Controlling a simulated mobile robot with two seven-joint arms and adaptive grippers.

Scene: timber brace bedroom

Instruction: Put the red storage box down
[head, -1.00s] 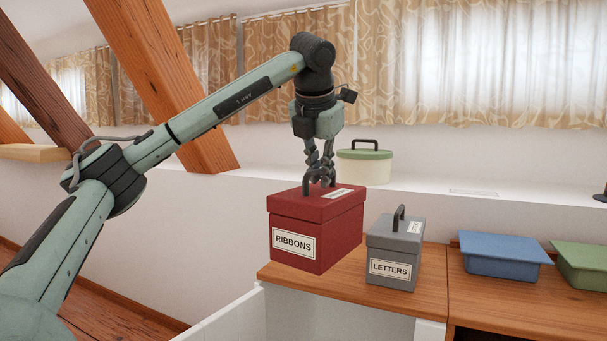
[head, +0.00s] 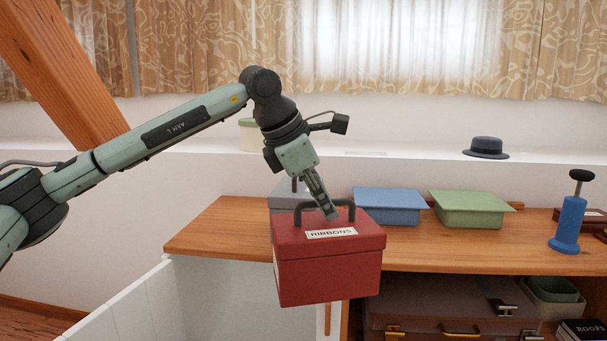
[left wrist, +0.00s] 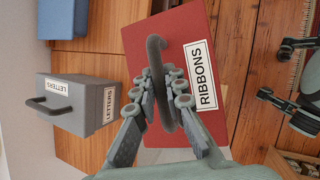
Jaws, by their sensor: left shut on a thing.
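The red storage box (head: 328,262), labelled RIBBONS, hangs from my left gripper (head: 330,212) in the head view. The gripper is shut on the box's dark handle, which also shows in the left wrist view (left wrist: 160,80) between the fingers. The box is in the air in front of the wooden counter's front edge, roughly level. It hides part of the grey LETTERS box (head: 287,200) behind it.
The wooden counter (head: 215,232) carries the grey box, a blue bin (head: 390,207), a green bin (head: 470,209) and a blue hand tool (head: 568,225). A suitcase (head: 430,305) lies on the shelf below. The counter's left end is bare.

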